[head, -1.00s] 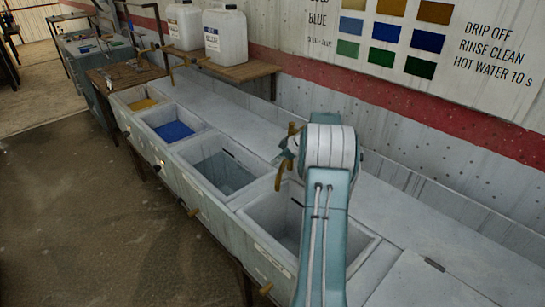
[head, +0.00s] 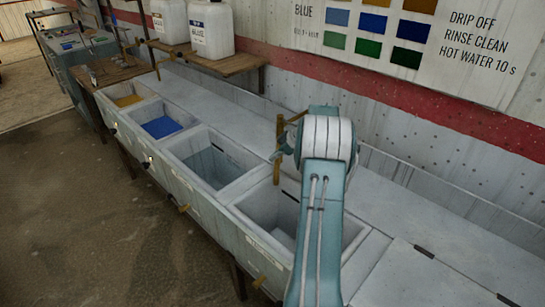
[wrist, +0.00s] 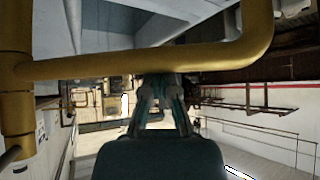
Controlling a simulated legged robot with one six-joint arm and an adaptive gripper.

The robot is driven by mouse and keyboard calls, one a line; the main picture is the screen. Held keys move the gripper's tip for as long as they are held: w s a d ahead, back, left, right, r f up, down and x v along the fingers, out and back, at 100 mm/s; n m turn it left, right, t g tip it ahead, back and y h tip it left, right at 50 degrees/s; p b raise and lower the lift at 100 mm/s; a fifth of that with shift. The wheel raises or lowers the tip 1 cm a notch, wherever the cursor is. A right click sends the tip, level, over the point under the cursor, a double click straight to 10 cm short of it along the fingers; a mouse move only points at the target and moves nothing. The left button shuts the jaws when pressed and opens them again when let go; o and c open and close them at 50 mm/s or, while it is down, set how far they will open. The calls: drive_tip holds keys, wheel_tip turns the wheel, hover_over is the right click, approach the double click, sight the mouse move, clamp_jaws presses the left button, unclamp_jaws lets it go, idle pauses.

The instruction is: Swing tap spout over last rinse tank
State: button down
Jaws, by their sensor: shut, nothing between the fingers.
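The brass tap spout (head: 277,168) shows left of my arm in the head view, above the far end of the nearest grey tank, which I take as the last rinse tank (head: 262,222). My arm covers part of this tank and of the tap. In the wrist view the brass spout (wrist: 150,61) runs across the upper part, bends up at the right and meets a thick upright pipe at the left. My gripper (wrist: 160,82) is shut and empty, its tips just below the spout in the picture. I cannot tell whether they touch it. The head view hides my gripper behind the arm.
A tank with clear-looking liquid (head: 212,165), a blue tank (head: 163,128) and a yellow one (head: 126,101) continue up the row. White jugs (head: 211,27) stand on a wooden shelf (head: 215,62). The wall runs along the right; open floor lies left.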

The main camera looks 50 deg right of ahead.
drive_tip(key=v, duration=1.2)
drive_tip(key=shift+f, duration=0.15)
